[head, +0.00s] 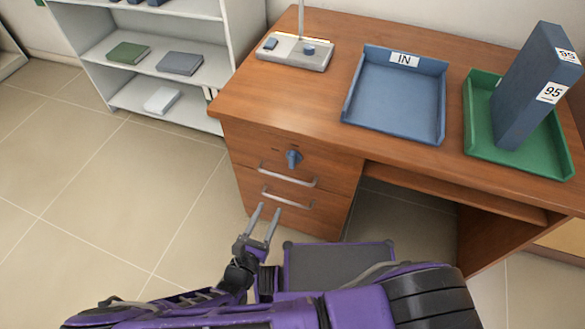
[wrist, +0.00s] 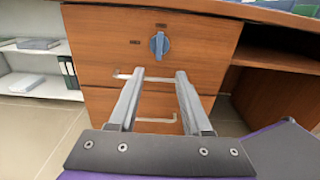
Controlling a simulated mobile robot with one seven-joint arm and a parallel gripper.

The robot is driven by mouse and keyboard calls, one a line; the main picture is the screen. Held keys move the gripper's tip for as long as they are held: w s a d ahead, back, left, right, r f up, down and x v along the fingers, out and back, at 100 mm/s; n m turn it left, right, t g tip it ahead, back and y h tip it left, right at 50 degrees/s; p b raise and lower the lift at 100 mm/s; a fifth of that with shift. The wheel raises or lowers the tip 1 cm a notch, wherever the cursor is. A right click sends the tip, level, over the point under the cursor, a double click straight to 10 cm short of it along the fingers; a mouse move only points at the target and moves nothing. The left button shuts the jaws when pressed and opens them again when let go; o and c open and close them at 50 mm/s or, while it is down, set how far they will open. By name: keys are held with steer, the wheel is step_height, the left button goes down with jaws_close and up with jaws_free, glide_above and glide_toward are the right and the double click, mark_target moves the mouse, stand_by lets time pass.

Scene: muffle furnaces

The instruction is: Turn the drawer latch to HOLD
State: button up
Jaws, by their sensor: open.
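The drawer latch is a blue knob (head: 293,157) on the front of the desk's top drawer, with small labels to its left and above it. In the wrist view the latch (wrist: 159,44) stands with its long side about upright, and the labels are too small to read. My gripper (head: 267,207) is open and empty, in front of the drawers and below the latch, apart from it. In the wrist view the gripper's fingers (wrist: 160,78) point toward the drawer front, with the latch beyond and above the gap.
Two metal drawer handles, the upper (head: 288,176) and the lower (head: 287,198), stick out below the latch. On the desk (head: 320,93) are a blue IN tray (head: 395,100), a green tray (head: 482,125) with a blue binder (head: 530,90), and a lamp base (head: 295,55). A shelf (head: 190,76) stands left.

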mark_target(291, 161)
steer(key=b+x, duration=0.1)
steer(key=x, duration=1.6)
steer(key=shift+w, duration=0.2)
jaws_close()
